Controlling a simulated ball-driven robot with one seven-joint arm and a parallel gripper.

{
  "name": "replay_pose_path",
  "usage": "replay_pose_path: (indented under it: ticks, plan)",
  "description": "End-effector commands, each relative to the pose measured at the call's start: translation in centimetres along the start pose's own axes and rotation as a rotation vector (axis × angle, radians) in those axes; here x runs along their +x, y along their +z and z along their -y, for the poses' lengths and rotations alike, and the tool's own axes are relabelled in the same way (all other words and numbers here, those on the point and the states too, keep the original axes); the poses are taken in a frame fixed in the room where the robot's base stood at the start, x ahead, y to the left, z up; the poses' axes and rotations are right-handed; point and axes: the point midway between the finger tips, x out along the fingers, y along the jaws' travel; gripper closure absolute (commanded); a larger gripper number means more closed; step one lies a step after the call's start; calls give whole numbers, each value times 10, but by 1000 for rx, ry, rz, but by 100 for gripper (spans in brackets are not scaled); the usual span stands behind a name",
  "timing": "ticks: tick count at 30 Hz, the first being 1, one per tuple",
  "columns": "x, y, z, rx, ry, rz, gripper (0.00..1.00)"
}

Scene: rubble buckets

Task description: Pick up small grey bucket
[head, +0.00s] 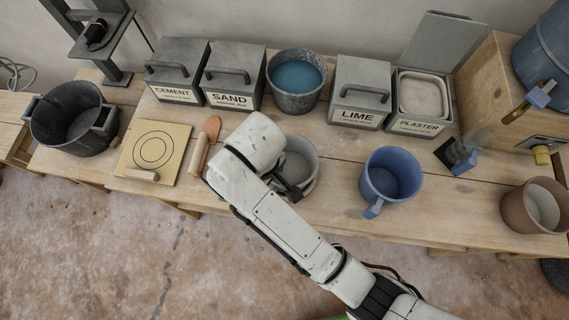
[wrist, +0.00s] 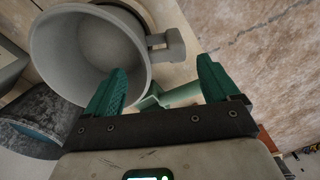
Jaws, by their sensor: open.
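The small grey bucket (head: 301,163) stands upright on the wooden bench, partly hidden behind my arm in the head view. In the wrist view the grey bucket (wrist: 60,60) fills the upper left, its mouth showing an empty-looking inside. Its short handle (wrist: 167,45) sticks out to the right, above the gap between my fingers in the picture. My gripper (wrist: 160,85) is open, with two green fingers spread apart. The left finger overlaps the bucket's edge in the picture; I cannot tell whether it touches. In the head view my gripper is mostly hidden beside the bucket.
A blue bucket (head: 391,177) stands to the right, a brown bucket (head: 538,206) at the far right. A water-filled bucket (head: 297,81) and lidded boxes (head: 232,77) line the back. A board (head: 153,152) and trowel (head: 211,130) lie left. A pale green shape (wrist: 170,95) shows between my fingers.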

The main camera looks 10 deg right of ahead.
Motion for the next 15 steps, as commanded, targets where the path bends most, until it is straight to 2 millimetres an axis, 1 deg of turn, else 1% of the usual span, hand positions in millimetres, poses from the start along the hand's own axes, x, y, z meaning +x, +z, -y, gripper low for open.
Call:
replay_pose_path:
  ticks: [1, 3, 6, 11, 15]
  plan:
    - [10, 1, 0, 0, -1, 4, 12]
    - [18, 1, 0, 1, -1, 4, 12]
    - [28, 1, 0, 1, 0, 2, 12]
    - [37, 2, 1, 1, 0, 2, 12]
    - [55, 5, 5, 1, 0, 5, 12]
